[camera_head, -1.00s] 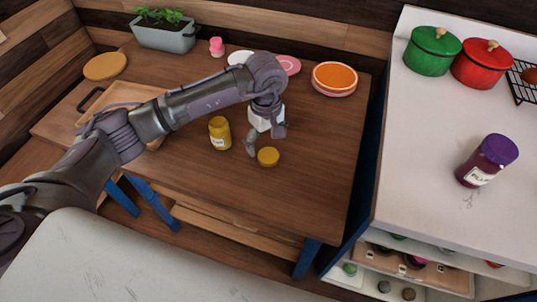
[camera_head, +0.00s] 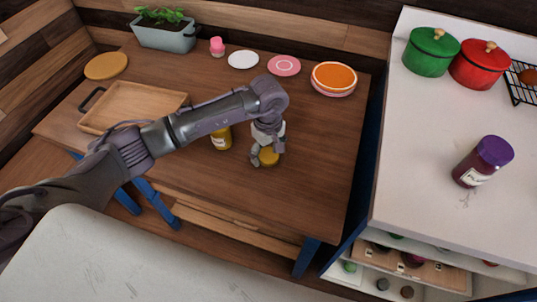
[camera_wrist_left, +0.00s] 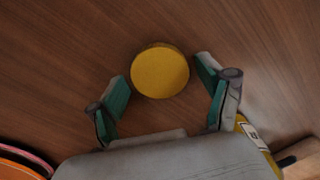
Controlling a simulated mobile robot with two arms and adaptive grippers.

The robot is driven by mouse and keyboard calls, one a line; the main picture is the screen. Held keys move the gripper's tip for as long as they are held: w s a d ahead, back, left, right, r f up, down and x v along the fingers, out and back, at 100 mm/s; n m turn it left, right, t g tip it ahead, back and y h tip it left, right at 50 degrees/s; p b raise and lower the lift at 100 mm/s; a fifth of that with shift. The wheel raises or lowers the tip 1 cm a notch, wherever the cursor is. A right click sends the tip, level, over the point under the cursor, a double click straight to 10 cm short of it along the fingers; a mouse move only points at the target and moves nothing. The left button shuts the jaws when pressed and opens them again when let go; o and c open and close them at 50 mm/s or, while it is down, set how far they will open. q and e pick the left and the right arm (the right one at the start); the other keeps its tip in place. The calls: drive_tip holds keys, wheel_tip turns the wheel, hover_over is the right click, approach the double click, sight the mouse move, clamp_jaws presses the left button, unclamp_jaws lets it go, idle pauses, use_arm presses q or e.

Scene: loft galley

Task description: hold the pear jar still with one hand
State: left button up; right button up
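A yellow jar (camera_head: 221,139) with a white label stands on the wooden table, partly hidden behind my left arm; it also shows at the lower right in the left wrist view (camera_wrist_left: 252,132). I cannot read its label. A round yellow lid (camera_head: 268,158) lies on the table to the right of the jar. My left gripper (camera_head: 264,159) is low over the lid. In the left wrist view its fingers (camera_wrist_left: 163,92) are spread apart, with the lid (camera_wrist_left: 160,72) between and slightly beyond the tips, not clasped. My right gripper is not in view.
A wooden tray (camera_head: 101,127), a planter (camera_head: 165,38), a pink jar (camera_head: 217,47), plates (camera_head: 243,60) and an orange bowl (camera_head: 335,76) are on the table. The right counter (camera_head: 419,150) holds a purple-lidded jar (camera_head: 477,168), green (camera_head: 430,56) and red (camera_head: 480,68) pots. The table's front right is clear.

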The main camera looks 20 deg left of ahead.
sight(268, 154)
use_arm(q)
drive_tip(key=c, duration=0.4)
drive_tip(key=shift+c, duration=0.2)
drive_tip(key=shift+r, duration=0.55)
wheel_tip(268, 154, up, 3)
drive_tip(key=shift+w+f+b, duration=0.1)
drive_tip(key=shift+f+b, duration=0.1)
drive_tip(key=shift+b, duration=0.25)
drive_tip(key=s+d+r+b, duration=0.1)
drive_tip(key=s+d+r, duration=0.4)
drive_tip(key=d, duration=0.5)
wheel_tip(268, 154, up, 2)
drive_tip(key=shift+d+r+b, duration=0.2)
drive_tip(key=shift+d+b, duration=0.1)
drive_tip(key=shift+b, duration=0.05)
drive_tip(key=shift+a, duration=0.1)
